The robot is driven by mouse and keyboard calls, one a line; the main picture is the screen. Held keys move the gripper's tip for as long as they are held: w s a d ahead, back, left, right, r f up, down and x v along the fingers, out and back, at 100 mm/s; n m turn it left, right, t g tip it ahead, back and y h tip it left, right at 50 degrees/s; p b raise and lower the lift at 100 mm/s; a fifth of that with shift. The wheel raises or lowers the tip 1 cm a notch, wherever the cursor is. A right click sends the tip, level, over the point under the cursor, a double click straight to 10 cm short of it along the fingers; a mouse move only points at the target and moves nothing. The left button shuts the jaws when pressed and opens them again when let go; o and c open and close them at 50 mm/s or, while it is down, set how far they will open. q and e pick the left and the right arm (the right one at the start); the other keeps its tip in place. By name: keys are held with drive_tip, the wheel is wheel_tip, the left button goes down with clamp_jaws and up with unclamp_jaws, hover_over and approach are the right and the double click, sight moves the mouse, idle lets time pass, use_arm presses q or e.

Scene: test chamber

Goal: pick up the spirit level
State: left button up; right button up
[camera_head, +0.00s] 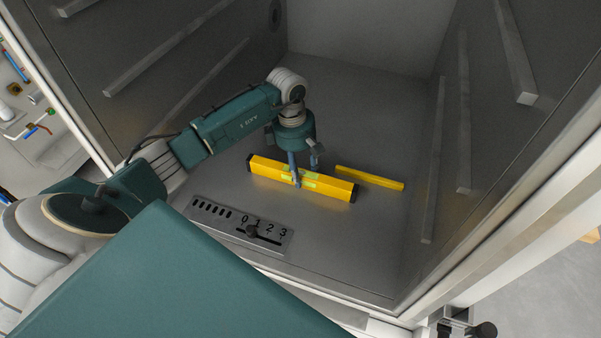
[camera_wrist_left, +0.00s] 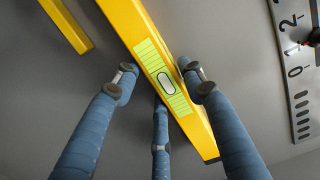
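The yellow spirit level (camera_head: 270,168) lies on the grey chamber floor. It has dark end caps and a pale green scale panel. In the left wrist view the spirit level (camera_wrist_left: 138,25) runs diagonally, with its vial in the middle. My left gripper (camera_head: 304,168) is over the level's middle, pointing down. Its blue-grey fingers (camera_wrist_left: 160,85) are spread, with one on the right overlapping the level's edge in the picture and two on the other side. Whether any finger touches the level I cannot tell. My right gripper is not in view.
A thinner yellow bar (camera_head: 370,178) lies just right of the level; it also shows in the wrist view (camera_wrist_left: 68,25). A grey slider panel (camera_head: 215,213) with numbers lies in front. Dark chamber walls with ledges (camera_head: 175,55) rise on both sides. The floor behind is clear.

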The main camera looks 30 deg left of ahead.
use_arm(q)
clamp_jaws()
drive_tip(key=shift+r, duration=0.1)
drive_tip(key=shift+r, duration=0.1)
